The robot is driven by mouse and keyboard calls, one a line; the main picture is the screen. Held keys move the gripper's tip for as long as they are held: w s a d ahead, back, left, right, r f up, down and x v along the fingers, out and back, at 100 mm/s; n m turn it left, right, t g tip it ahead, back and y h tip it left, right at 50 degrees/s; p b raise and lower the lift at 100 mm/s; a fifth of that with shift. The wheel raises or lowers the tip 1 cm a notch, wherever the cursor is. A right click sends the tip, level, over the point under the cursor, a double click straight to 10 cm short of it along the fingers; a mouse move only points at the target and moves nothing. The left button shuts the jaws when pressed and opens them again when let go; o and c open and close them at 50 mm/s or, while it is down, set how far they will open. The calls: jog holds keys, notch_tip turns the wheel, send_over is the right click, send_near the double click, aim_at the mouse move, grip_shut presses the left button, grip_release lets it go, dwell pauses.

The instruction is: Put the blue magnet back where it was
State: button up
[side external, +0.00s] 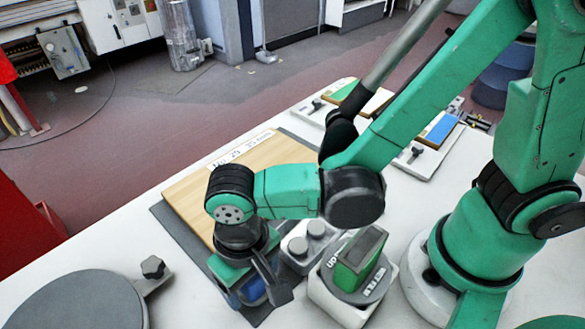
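My gripper (252,288) points down at the front edge of the wooden board, over the dark mat. A blue piece (251,292), which looks like the blue magnet, shows between and beside its fingers. The fingers hide much of it. I cannot tell whether they grip it or only stand around it, or whether it touches the mat. The wooden board (192,196) lies on the dark grey mat (170,222), with a printed white strip (240,149) along its far edge.
A green block (361,256) stands on a round "WET FILM" gauge (378,281), close right of my gripper. A grey two-knob block (299,250) is beside it. A round grey plate (75,305) is at front left. Panels with green and blue patches (441,130) lie behind my arm.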

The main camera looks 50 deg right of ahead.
jog(key=shift+r, duration=0.1)
notch_tip(320, 180, up, 12)
jog(key=shift+f, duration=0.1)
jog(key=w+d+t, duration=0.3)
jog(key=d, duration=0.7)
jog(key=w+d+t, duration=0.2)
jog(key=d+t, duration=0.2)
jog(key=d, duration=0.6)
jog(key=shift+w+f, duration=0.3)
jog(key=shift+w, duration=0.1)
